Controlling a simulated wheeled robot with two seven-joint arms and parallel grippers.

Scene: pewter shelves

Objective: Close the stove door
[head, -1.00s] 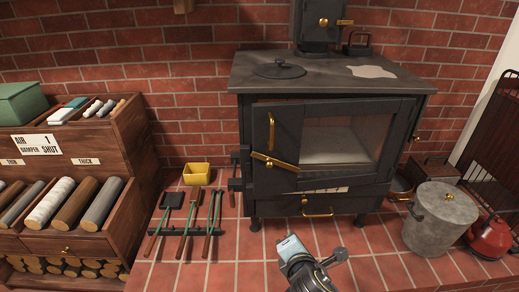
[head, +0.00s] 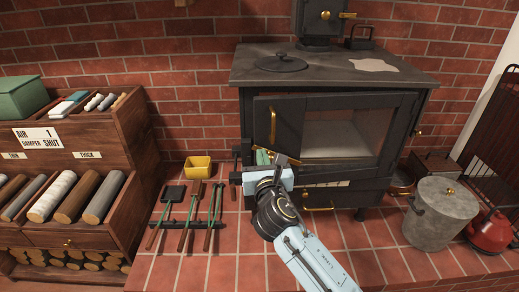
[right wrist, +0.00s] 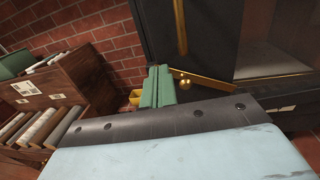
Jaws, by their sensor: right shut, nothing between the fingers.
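The black stove (head: 246,150) stands against the brick wall. Its glazed door (head: 380,110) has a brass vertical handle (head: 272,125) on its left part. The door seems to stand slightly ajar, its handle side out from the body; the exact gap cannot be told. My right gripper (head: 263,157) is shut and empty, in front of the door's lower left part, just below the handle, covering most of the brass latch. In the right wrist view its green fingers (right wrist: 157,88) point at the door's edge beside the handle (right wrist: 181,25); contact cannot be told. My left gripper is not in view.
Fire tools (head: 187,222) and a yellow bin (head: 198,167) are left of the stove. A wooden log rack (head: 120,225) stands further left. A grey lidded bucket (head: 440,220) and a red kettle (head: 490,235) are at right.

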